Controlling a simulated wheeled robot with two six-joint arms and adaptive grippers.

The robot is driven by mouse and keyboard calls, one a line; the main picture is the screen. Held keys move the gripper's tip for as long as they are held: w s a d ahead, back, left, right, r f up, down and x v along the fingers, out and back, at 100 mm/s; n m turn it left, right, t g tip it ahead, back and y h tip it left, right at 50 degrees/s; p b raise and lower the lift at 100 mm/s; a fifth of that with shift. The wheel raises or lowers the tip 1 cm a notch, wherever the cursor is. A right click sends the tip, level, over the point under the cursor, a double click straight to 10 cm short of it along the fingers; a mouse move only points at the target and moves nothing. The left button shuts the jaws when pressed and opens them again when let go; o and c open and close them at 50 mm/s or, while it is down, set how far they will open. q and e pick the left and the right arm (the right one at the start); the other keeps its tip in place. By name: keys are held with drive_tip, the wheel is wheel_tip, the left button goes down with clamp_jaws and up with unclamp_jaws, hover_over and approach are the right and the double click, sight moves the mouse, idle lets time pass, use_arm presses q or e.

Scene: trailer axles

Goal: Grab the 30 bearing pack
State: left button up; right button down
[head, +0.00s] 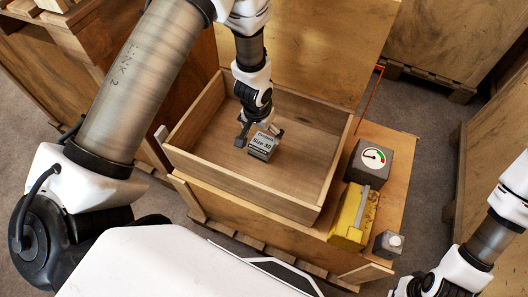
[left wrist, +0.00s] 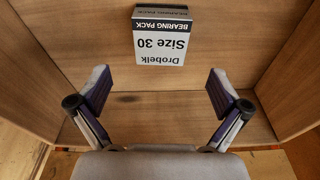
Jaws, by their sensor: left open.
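The Size 30 bearing pack (head: 262,145) is a small grey and black box with printed labels. It lies inside an open wooden tray (head: 325,190). In the left wrist view the pack (left wrist: 161,38) reads "Drobelk Size 30" and sits above and beyond the fingertips, midway between them sideways. My left gripper (head: 260,134) is over the tray at the pack, with its fingers spread. In the left wrist view the left gripper (left wrist: 159,88) is open and empty between its fingers. My right arm shows at the right edge in the head view; its gripper fingers are not visible.
Right of the tray, on the wooden crate top, stand a grey box with a dial gauge (head: 369,160), a yellow block (head: 348,222) and a small grey box with a white knob (head: 388,244). Tray walls surround the pack. Other wooden crates (head: 440,45) stand around.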

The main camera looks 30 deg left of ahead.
sight(262, 143)
use_arm(q)
drive_tip(key=f, duration=0.7)
drive_tip(key=shift+w+f, duration=0.3)
drive_tip(key=shift+f, duration=0.05)
drive_tip(key=shift+r, duration=0.1)
drive_tip(key=c, duration=1.5)
